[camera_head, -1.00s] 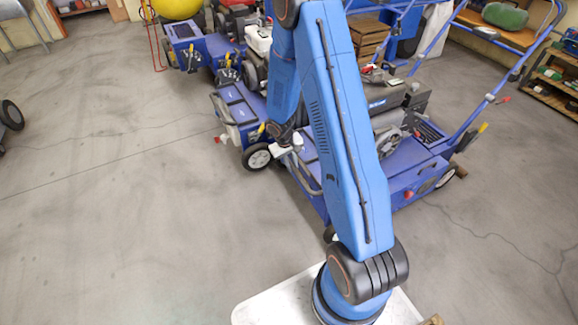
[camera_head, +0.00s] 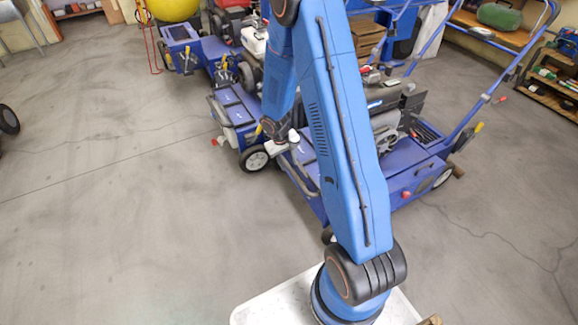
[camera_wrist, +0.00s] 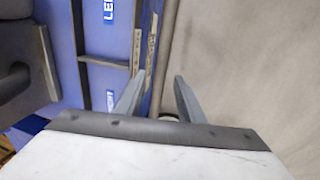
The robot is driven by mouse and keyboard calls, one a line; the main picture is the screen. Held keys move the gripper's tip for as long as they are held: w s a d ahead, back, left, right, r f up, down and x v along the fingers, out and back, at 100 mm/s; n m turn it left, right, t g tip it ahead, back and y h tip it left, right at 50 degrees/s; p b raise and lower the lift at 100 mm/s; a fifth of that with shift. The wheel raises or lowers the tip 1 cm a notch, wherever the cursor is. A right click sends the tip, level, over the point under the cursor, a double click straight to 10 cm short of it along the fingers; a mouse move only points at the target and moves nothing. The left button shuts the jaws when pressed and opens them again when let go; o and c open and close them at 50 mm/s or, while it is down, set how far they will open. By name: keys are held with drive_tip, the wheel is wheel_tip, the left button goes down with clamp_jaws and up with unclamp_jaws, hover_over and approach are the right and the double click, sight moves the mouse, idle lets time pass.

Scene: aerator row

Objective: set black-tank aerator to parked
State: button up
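The black-tank aerator is the nearest blue machine; its dark tank (camera_head: 400,100) shows to the right of my arm, above its blue deck (camera_head: 410,165). My arm hides its middle. A grey bar (camera_head: 303,177) runs along its left side. My gripper (camera_head: 283,145) is over the left end of this machine, beside the neighbouring machine's wheel. In the wrist view my gripper (camera_wrist: 158,98) is open, with its two grey fingers apart. A grey bar (camera_wrist: 167,45) and the edge of a blue deck (camera_wrist: 110,45) lie beyond the fingers. Whether they touch the bar cannot be told.
A second blue machine (camera_head: 236,108) with a black-wheeled front (camera_head: 255,158) stands close on the left. More machines, one with a yellow tank (camera_head: 173,8), stand behind. A tall blue handle (camera_head: 475,115) rises at the right.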

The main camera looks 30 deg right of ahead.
wheel_tip(320, 180, up, 15)
drive_tip(key=a, duration=0.2)
drive_tip(key=shift+a+f, duration=0.2)
drive_tip(key=shift+a, duration=0.2)
drive_tip(key=d+f, duration=0.1)
drive_tip(key=f, duration=0.4)
drive_tip(key=d+f, duration=0.1)
drive_tip(key=f, duration=0.5)
drive_tip(key=d+f, duration=0.1)
drive_tip(key=f, duration=0.5)
drive_tip(key=shift+d+f, duration=0.1)
drive_tip(key=shift+d, duration=0.05)
clamp_jaws()
